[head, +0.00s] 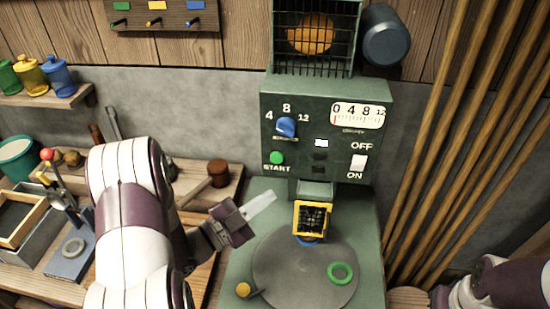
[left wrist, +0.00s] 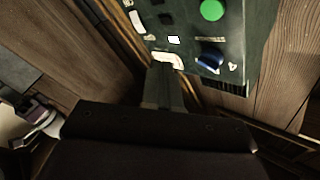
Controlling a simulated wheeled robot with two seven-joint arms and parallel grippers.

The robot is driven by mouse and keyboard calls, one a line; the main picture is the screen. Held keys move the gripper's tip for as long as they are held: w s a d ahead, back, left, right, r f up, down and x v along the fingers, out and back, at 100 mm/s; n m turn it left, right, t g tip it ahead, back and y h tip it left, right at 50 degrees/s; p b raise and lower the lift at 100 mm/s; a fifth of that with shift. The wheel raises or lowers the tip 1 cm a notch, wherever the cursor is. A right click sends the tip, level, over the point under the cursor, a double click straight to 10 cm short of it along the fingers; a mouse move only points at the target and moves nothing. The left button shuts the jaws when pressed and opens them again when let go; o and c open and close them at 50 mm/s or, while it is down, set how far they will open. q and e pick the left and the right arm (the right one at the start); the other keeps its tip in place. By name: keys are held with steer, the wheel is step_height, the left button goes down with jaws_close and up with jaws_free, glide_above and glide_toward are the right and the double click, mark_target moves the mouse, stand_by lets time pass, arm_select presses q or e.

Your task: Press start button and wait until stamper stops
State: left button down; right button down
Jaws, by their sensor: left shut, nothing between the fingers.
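The green start button (head: 277,157) sits at the lower left of the dark green machine panel (head: 325,185); it is also at the top of the left wrist view (left wrist: 212,10). My left gripper (head: 268,198) is shut and empty, its pale fingers below the button in the head view and apart from it. The fingers also show in the left wrist view (left wrist: 164,88), pointing toward the panel. The stamper (head: 313,218), a yellow-framed block with a dark grid, is over the back of the round grey plate (head: 290,270). My right gripper is out of view.
A blue knob (head: 286,127) is above the button. A white switch (head: 359,166) between OFF and ON and a gauge (head: 358,116) are to its right. A green ring (head: 341,273) lies on the plate. Wooden poles (head: 450,130) lean at the right; tools crowd the left bench.

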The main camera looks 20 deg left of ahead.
arm_select(q)
steer(key=b, duration=0.1)
glide_toward(290, 155)
steer(key=shift+w+d+r, duration=0.2)
steer(key=shift+w+d, duration=0.3)
steer(key=shift+d, duration=0.1)
steer(key=shift+w+d+r, duration=0.2)
steer(key=shift+w+d, duration=0.35)
steer(key=shift+d, duration=0.05)
steer(key=shift+w+b, duration=0.1)
steer(key=shift+b, duration=0.2)
stand_by(1.2)
steer(key=shift+w+a, duration=0.1)
steer(key=shift+w, duration=0.2)
steer(key=shift+w+a, duration=0.1)
steer(key=shift+w, duration=0.3)
stand_by(0.6)
steer(key=shift+s, duration=0.85)
